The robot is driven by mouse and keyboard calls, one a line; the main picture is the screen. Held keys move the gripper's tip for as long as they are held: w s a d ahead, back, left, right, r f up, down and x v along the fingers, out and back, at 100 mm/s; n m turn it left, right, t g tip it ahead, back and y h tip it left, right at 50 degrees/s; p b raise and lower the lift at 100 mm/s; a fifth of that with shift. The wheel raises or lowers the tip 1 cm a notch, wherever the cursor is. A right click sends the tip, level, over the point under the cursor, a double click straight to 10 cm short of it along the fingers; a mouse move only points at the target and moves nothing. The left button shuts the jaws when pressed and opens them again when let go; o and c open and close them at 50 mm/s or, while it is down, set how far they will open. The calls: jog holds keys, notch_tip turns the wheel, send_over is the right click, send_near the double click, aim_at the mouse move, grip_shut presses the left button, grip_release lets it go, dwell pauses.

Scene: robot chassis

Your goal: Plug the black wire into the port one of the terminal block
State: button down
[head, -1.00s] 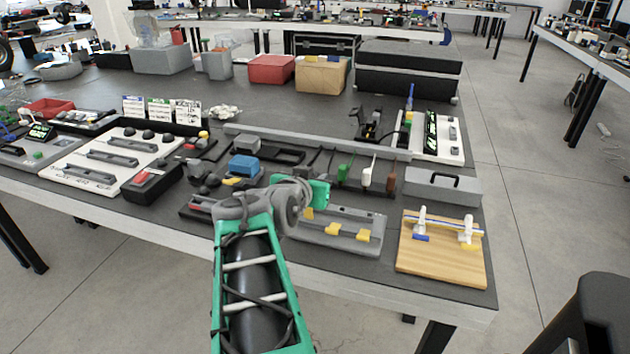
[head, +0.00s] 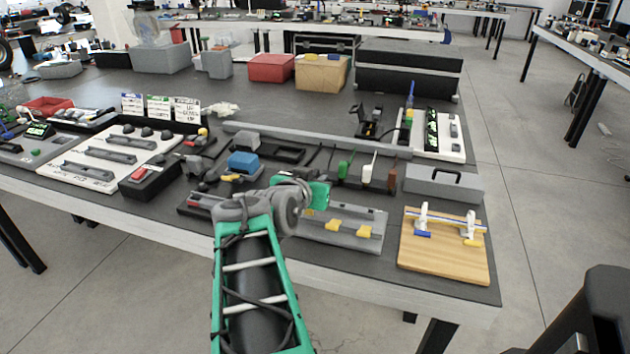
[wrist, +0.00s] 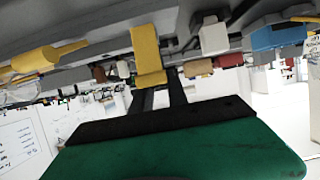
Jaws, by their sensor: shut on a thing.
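My gripper (wrist: 157,88) has its dark fingers close together at a yellow block (wrist: 147,55) in the wrist view, and is shut on it. In the head view the green gripper body (head: 319,193) is over the back left of a grey fixture (head: 372,216) with yellow blocks along its front. The fingertips are mostly hidden there. Behind it stands a row of wire plugs: a thin dark one (head: 331,160), a green one (head: 345,169), a white one (head: 367,172) and a brown one (head: 391,178). I cannot tell which part is the terminal block.
A wooden board (head: 443,255) with white clamps is at the right front, near the table edge. A grey box with a black handle (head: 443,186) stands behind it. A blue block (head: 243,164) and a black box with a red top (head: 150,180) lie left.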

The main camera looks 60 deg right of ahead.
jog(key=shift+f+b, duration=0.45)
jog(key=shift+f, duration=0.15)
jog(key=c, duration=1.2)
grip_release()
